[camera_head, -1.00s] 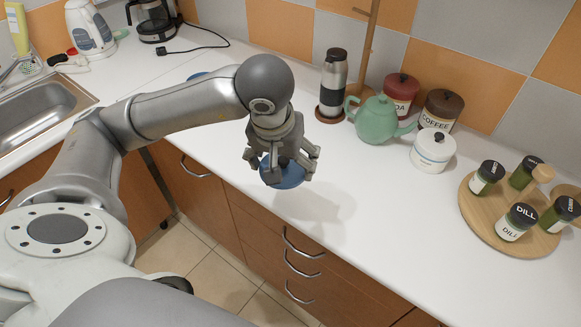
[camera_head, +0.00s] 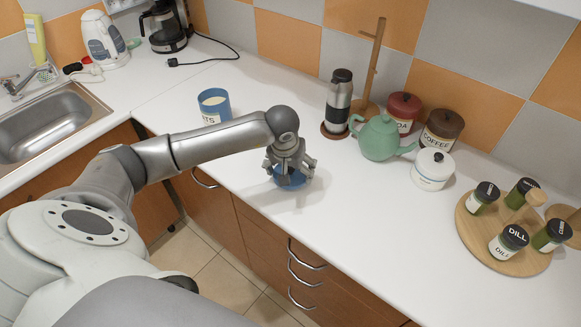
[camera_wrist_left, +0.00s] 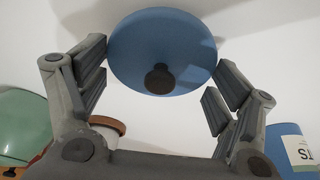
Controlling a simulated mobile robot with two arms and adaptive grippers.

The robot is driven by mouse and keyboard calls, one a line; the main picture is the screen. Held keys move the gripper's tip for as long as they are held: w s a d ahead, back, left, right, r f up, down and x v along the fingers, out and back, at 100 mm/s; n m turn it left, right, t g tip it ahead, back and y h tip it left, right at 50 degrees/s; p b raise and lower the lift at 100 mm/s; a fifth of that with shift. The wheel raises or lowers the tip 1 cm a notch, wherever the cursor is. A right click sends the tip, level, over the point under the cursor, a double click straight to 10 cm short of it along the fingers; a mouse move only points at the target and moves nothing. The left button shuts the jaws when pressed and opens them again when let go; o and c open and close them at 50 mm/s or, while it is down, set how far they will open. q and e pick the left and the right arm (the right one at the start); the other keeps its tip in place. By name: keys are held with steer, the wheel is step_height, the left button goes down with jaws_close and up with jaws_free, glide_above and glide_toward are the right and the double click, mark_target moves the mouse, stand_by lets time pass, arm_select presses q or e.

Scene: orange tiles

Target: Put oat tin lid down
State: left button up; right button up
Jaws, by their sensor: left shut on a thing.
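My left gripper (camera_head: 289,172) is shut on the blue oat tin lid (camera_head: 291,184), which is partly hidden by the fingers in the head view. The lid is low over or on the white counter; I cannot tell whether it touches. In the left wrist view the round blue lid (camera_wrist_left: 190,50) with its dark knob shows between the fingers. The blue oat tin (camera_head: 214,110) stands open on the counter, left of and behind the gripper. Part of the tin (camera_wrist_left: 287,150) also shows at the lower right of the wrist view. My right gripper is out of view.
To the right stand a steel flask (camera_head: 339,100), a green teapot (camera_head: 379,140), a white jar (camera_head: 432,170), a red canister (camera_head: 403,108) and a brown canister (camera_head: 441,130). A wooden spice tray (camera_head: 475,240) is further right. The counter (camera_head: 350,215) in front of the teapot is clear.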

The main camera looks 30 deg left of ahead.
arm_select(q)
steer(key=shift+f, duration=0.5)
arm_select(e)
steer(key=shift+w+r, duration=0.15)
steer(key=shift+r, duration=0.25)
arm_select(q)
steer(key=shift+f, duration=0.1)
steer(key=shift+f, duration=0.15)
steer(key=o, duration=0.6)
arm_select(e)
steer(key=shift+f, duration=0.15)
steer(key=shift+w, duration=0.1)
